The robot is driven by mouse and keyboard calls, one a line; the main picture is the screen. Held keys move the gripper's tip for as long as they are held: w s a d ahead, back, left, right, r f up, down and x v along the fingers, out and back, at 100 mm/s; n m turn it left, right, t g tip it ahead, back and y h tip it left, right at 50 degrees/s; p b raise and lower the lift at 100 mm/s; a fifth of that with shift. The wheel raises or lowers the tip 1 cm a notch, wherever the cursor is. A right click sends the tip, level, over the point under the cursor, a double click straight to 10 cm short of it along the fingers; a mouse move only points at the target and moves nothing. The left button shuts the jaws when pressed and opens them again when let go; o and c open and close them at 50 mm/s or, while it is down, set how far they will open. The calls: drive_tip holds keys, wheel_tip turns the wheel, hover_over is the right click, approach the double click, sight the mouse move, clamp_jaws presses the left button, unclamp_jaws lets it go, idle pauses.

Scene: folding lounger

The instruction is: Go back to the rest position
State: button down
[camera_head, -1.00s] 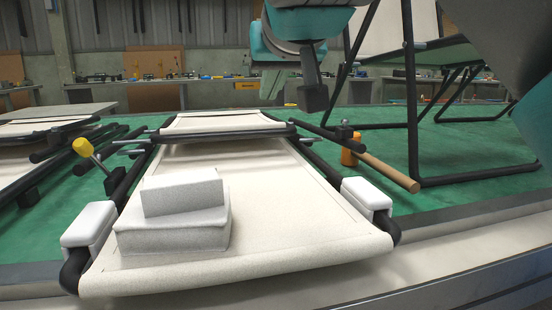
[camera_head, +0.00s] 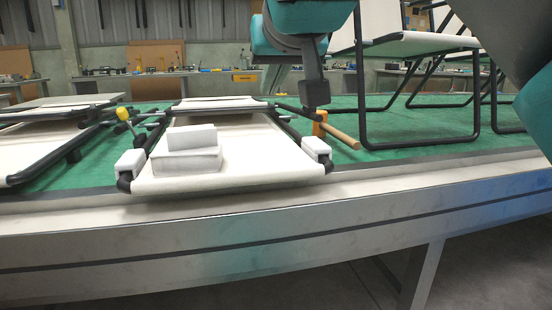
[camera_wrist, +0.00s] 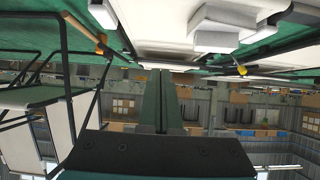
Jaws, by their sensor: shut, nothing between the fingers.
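My gripper (camera_head: 316,96) hangs in the upper middle of the head view, shut and empty, in front of the right rear corner of the folding lounger. In the wrist view, which is upside down, the gripper fingers (camera_wrist: 162,80) are together with nothing between them. The lounger (camera_head: 240,165) has cream fabric on a black frame and lies flat on the green-topped table. Two stacked light grey blocks (camera_head: 188,150) rest on its front left part. White blocks sit at its front left corner (camera_head: 130,162) and front right corner (camera_head: 316,148).
A mallet with an orange head (camera_head: 320,122) and wooden handle lies right of the lounger. A yellow-knobbed tool (camera_head: 123,114) stands at its left. Another lounger (camera_head: 25,155) lies at the left. The table's pale front edge (camera_head: 250,225) crosses the view.

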drive_tip(key=s+d+f+m+g+h+p, duration=0.1)
drive_tip(key=s+d+f+g, duration=0.1)
drive_tip(key=d+f, duration=0.35)
drive_tip(key=s+d+f+g+h+p, duration=0.1)
drive_tip(key=d+f+g, duration=0.1)
drive_tip(key=f, duration=0.7)
drive_tip(key=s+d+f+m+g+p, duration=0.1)
drive_tip(key=s+d+f+g+p, duration=0.15)
drive_tip(key=f, duration=0.45)
drive_tip(key=s+d+f+g+p, duration=0.1)
drive_tip(key=s+d+f+g, duration=0.1)
drive_tip(key=s+f, duration=0.7)
drive_tip(key=s+d+f+g+p, duration=0.1)
drive_tip(key=s+d+f+g, duration=0.2)
drive_tip(key=s+f, duration=0.5)
drive_tip(key=s+g, duration=0.1)
drive_tip(key=s, duration=0.1)
drive_tip(key=shift+s+d+f+m+g+h, duration=0.3)
drive_tip(key=shift+s+f+g, duration=0.05)
drive_tip(key=shift+f, duration=0.05)
